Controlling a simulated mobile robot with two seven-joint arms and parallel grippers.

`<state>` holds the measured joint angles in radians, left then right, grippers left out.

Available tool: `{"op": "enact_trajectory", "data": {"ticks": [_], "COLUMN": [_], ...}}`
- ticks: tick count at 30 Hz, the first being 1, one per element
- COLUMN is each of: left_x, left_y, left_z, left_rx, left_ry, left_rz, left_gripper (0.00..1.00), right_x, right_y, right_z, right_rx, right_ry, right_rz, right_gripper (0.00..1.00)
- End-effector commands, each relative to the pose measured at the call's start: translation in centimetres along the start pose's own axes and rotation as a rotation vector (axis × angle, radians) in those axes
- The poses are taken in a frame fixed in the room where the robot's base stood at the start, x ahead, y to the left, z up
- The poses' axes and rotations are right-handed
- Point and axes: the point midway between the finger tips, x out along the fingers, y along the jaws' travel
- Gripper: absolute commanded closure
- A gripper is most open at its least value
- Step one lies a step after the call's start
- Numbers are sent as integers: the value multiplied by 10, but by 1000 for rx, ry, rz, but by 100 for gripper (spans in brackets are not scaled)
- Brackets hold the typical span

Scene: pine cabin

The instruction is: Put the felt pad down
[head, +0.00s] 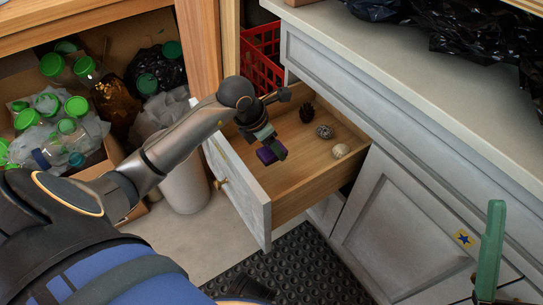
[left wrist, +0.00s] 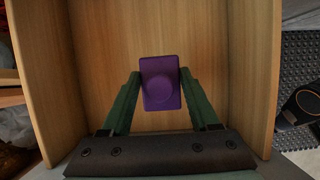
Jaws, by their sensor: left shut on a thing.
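The purple felt pad (head: 266,155) is a small rectangular block with a round mark on its face, seen closely in the left wrist view (left wrist: 160,82). My left gripper (head: 268,142) is shut on it, one green finger on each side. It holds the pad over the front part of the open wooden drawer (head: 287,205). In the left wrist view the drawer floor below the pad is bare. I cannot tell how high above the floor the pad is. A green finger of my right gripper (head: 490,250) shows at the lower right; its jaw opening cannot be made out.
A dark pine cone (head: 306,113), a grey speckled ball (head: 324,132) and a pale round object (head: 341,151) lie deeper in the drawer. The grey counter (head: 400,65) overhangs its back. A white bin (head: 183,185) stands left of the drawer.

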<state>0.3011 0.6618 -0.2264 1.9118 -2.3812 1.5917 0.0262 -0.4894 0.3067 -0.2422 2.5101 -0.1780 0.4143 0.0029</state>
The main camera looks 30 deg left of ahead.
Motion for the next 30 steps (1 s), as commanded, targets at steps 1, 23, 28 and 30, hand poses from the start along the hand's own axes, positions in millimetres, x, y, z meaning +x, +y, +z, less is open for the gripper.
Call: {"op": "enact_trajectory", "data": {"ticks": [1,23,28,30], "left_x": [9,54,58,57], "left_y": [5,20,20,19], "left_z": [-1,-13,-14,-14], "left_rx": [-3,1,2,1], "left_ry": [0,-1,0,-1], "left_rz": [0,0,0,0], "left_gripper": [94,94,38,30], "right_x": [-4,-20,-22,-21], "right_y": [-2,-14,-14,-14], "right_z": [4,23,25,24], "right_rx": [6,4,4,4], "right_ry": [-1,-19,-19,-18], "right_rz": [-1,-14,-14,-14], "right_gripper": [7,7,7,7]}}
